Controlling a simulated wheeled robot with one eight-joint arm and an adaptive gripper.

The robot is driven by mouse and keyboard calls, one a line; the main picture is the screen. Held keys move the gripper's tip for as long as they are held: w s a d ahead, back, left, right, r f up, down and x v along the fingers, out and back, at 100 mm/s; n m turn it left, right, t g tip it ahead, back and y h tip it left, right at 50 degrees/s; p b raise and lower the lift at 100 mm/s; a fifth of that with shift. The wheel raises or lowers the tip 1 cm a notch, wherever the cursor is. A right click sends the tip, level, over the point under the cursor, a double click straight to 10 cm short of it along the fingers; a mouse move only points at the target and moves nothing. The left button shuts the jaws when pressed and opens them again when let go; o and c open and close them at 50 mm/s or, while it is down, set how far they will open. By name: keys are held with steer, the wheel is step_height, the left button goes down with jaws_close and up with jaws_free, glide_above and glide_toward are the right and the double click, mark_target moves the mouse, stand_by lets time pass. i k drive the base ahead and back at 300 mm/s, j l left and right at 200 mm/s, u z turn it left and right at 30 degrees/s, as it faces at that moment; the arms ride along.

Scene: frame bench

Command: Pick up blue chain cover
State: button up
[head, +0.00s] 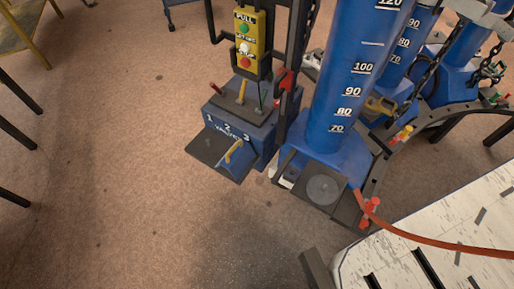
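A tall blue column (351,75) marked with white numbers stands upright right of centre, on a blue base. A blue box (240,125) with the numbers 1, 2, 3 and a dark sloping front stands to its left. I cannot tell for sure which blue part is the chain cover. More blue columns (399,48) stand behind, with dark chains (430,68) hanging near them. My gripper is not seen in this view.
A yellow control panel (245,45) with coloured buttons rises above the box. A white slotted bench (440,235) fills the lower right. A red-orange hose (430,238) crosses over it. Chair or table legs (18,135) stand at the left. The brown floor (110,170) is clear at centre left.

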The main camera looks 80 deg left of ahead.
mark_target(240, 156)
steer(key=u, duration=2.95)
